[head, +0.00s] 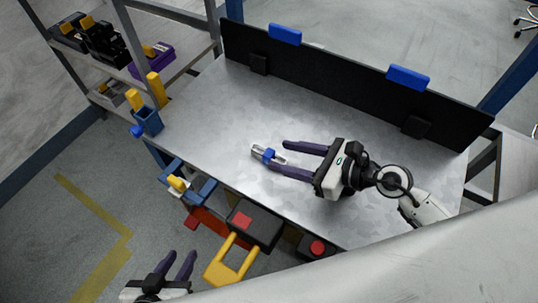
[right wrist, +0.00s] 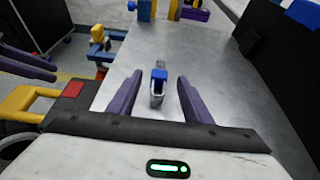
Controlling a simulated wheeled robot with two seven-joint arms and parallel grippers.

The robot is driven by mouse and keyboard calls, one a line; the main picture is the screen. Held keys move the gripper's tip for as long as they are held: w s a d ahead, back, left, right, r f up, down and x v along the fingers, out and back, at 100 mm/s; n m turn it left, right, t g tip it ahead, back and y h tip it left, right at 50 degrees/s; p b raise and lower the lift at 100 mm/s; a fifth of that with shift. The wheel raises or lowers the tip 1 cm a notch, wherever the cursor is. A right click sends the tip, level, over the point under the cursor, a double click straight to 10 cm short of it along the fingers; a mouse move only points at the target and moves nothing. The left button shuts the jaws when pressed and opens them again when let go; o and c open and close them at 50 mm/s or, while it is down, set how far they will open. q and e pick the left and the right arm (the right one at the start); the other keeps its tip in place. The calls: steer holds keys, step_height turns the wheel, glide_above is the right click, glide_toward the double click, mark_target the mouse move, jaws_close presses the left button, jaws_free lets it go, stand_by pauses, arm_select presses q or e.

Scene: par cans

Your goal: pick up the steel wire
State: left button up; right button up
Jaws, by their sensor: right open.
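What looks like the steel wire (head: 257,151) is a small silvery bundle with a blue band around its middle, lying on the grey metal table. It also shows in the right wrist view (right wrist: 157,97), lying lengthwise between my two fingers. My right gripper (head: 278,156) is open, with its purple fingers on either side of the near end of the bundle and a gap on both sides. My left gripper (head: 181,258) is off the table at the lower left, its two fingers apart and nothing between them.
A black panel (head: 340,88) with blue clips stands along the table's back edge. A blue holder (head: 147,121) with yellow parts sits at the left corner. A black box (head: 255,225) and a yellow handle (head: 232,264) are by the front edge. The table around the bundle is clear.

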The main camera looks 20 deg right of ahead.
mark_target(272, 154)
steer(key=x, duration=0.3)
steer(key=shift+w+a+f, duration=0.15)
steer(key=shift+w+a, duration=0.05)
steer(key=shift+a, duration=0.05)
jaws_close()
